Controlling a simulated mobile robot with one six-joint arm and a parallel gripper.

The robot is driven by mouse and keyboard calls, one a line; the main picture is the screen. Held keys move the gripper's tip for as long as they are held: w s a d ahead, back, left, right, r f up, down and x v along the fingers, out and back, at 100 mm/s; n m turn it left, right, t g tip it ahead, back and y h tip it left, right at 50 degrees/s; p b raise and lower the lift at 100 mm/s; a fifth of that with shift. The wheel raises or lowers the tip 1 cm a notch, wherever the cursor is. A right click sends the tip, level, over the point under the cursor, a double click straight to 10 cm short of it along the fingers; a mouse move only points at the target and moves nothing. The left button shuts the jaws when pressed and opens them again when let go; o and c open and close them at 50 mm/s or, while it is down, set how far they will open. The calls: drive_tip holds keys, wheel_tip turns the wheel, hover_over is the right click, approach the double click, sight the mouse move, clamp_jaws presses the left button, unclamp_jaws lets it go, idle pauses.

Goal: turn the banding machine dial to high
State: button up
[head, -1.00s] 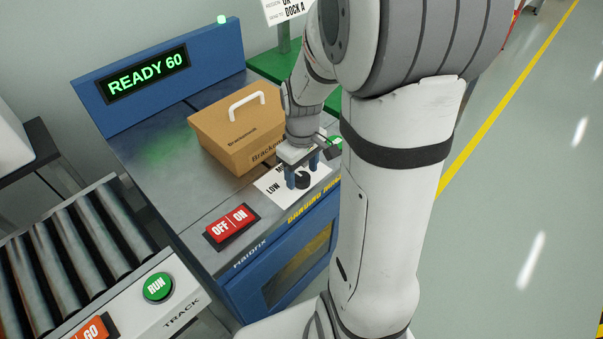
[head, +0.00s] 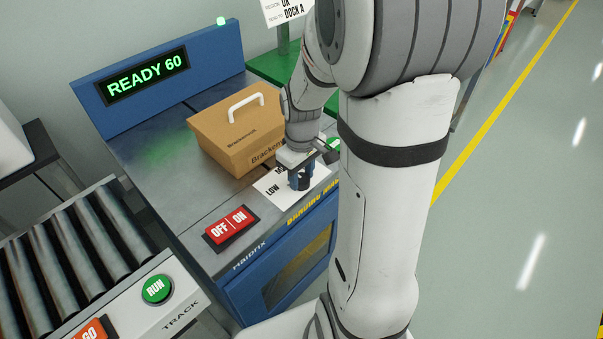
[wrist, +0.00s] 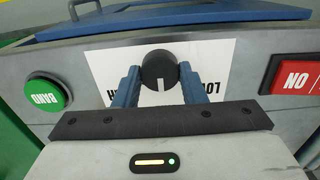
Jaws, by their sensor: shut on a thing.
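The banding machine's dial (wrist: 159,68) is a round black knob with a white pointer mark, on a white label plate (wrist: 105,68). In the wrist view its mark points down the picture, toward my gripper's base. In the head view the dial (head: 304,183) is partly hidden by my gripper. My gripper (wrist: 160,80) has its blue fingers on both sides of the dial, shut on it. In the head view my gripper (head: 301,176) reaches down onto the plate. The word LOW shows on the plate; the rest of the lettering is mostly covered.
A cardboard box (head: 222,138) with a white handle stands behind the dial. A red OFF/ON switch (head: 231,227) lies left of it, and a green BAND button (wrist: 47,92) on its other side. The display (head: 146,75) reads READY 60. A roller track (head: 85,240) is at left.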

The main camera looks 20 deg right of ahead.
sight(301, 178)
drive_tip(key=shift+m, duration=0.3)
drive_tip(key=m, duration=0.4)
drive_tip(key=shift+p, duration=0.4)
drive_tip(key=shift+m, duration=2.1)
drive_tip(key=o, duration=1)
wheel_tip(301, 178, up, 8)
drive_tip(key=shift+f+p, duration=0.1)
drive_tip(key=shift+p, duration=0.85)
